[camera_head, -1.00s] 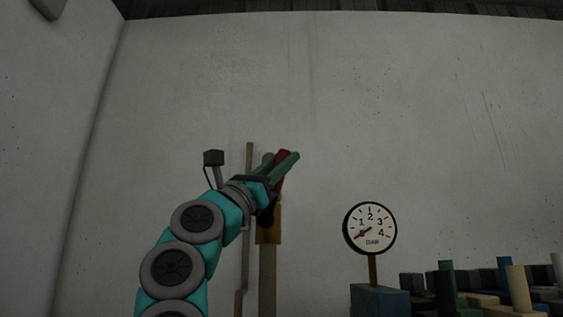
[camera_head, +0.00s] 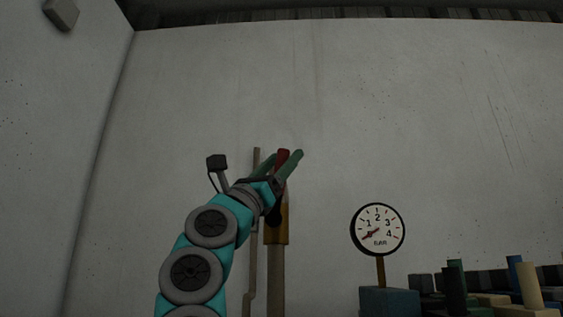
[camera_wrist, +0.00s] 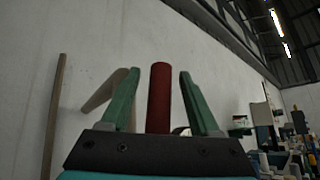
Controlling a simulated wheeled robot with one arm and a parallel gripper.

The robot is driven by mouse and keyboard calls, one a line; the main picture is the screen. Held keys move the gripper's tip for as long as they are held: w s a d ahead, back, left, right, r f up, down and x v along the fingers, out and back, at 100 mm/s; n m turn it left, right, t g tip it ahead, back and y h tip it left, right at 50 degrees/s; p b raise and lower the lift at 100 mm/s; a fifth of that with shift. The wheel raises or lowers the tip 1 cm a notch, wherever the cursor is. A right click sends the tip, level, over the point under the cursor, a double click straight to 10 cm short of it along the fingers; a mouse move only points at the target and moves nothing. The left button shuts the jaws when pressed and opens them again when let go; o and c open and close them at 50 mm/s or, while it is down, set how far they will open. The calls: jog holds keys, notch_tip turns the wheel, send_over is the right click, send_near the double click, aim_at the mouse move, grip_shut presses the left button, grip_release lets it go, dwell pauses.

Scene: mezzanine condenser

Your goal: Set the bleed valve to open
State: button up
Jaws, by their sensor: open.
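The bleed valve has a brass-coloured body (camera_head: 277,228) on top of an upright pipe (camera_head: 276,280), partly hidden by my arm. Its red handle (camera_head: 283,158) stands nearly upright in the head view. In the wrist view the red handle (camera_wrist: 159,97) rises upright between my two green fingers. My gripper (camera_head: 283,159) is open, one finger on each side of the handle. In the wrist view my gripper (camera_wrist: 158,90) shows gaps between the handle and both fingers. How deep the handle sits between the fingers is hard to tell.
A round gauge (camera_head: 377,230) marked BAR stands on a blue block (camera_head: 390,301) to the right; its red needle points low left. A thin pipe (camera_head: 253,250) runs beside the valve pipe. Several coloured blocks fill the lower right. The pale wall (camera_head: 420,100) behind is bare.

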aim_at(277, 166)
jog(key=shift+b+v, duration=1.7)
jog(key=shift+v, duration=2.2)
jog(key=shift+s, duration=0.1)
